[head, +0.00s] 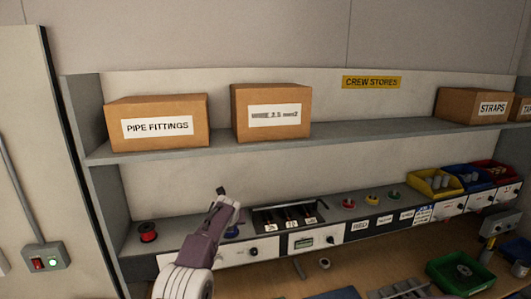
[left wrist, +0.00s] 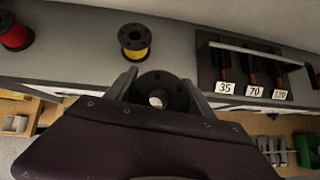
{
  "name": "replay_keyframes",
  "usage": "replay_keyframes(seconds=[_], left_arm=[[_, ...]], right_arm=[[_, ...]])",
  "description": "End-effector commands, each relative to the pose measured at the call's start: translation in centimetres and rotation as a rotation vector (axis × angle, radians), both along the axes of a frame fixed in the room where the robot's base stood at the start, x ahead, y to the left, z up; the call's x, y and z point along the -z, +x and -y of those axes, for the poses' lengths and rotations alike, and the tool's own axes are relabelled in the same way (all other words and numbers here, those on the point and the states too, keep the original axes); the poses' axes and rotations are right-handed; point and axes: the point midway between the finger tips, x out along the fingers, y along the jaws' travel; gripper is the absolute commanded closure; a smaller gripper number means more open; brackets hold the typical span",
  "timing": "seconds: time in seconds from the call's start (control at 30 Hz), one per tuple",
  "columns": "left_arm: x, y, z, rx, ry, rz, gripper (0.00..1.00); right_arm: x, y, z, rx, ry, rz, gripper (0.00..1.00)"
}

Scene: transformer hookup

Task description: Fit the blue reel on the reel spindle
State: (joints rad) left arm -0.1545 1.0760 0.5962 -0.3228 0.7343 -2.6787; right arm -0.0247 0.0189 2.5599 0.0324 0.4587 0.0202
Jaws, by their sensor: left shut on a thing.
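My left gripper (left wrist: 158,92) is shut on a reel with a dark round flange and a centre hole (left wrist: 160,84), held between its two grey fingers. In the left wrist view only the dark flange shows, not the winding colour. In the head view a bit of the blue reel (head: 232,232) shows just right of my left arm, at the worktop unit's front; the arm hides the rest, including the fingertips. Whether the reel is clear of the surface I cannot tell. I cannot make out the reel spindle. My right gripper is not in view.
A red reel (head: 148,232) stands on the grey ledge (head: 185,229) to the left. A yellow reel (left wrist: 135,40) stands just beyond the held reel. A tool panel labelled 35, 70 and 120 (left wrist: 220,60) lies to the right. Cardboard boxes (head: 165,107) sit on the shelf above.

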Motion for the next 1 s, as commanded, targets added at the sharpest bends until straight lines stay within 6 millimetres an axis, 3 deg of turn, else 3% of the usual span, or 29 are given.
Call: replay_keyframes(seconds=[0.17,0.27,0.4,0.5,0.77,0.87,1.0], left_arm=[[3.3,-1.5,2.2,0.049,0.000,0.001,1.00],[6.4,-3.1,3.8,0.090,0.000,-0.001,1.00],[12.3,-7.0,6.0,0.127,0.003,0.000,1.00],[14.8,-9.4,6.5,0.123,0.001,0.000,1.00],[20.6,-14.7,6.5,0.076,0.003,-0.005,1.00],[23.4,-17.5,6.0,0.042,0.005,-0.005,1.00],[28.2,-23.2,4.1,-0.047,0.007,-0.003,1.00]], right_arm=[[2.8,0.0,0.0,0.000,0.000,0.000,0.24],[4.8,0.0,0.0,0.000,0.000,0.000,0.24],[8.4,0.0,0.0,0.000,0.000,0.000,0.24],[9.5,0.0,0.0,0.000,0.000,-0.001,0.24],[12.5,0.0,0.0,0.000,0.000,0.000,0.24],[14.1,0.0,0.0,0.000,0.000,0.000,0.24],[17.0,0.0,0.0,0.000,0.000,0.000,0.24]])
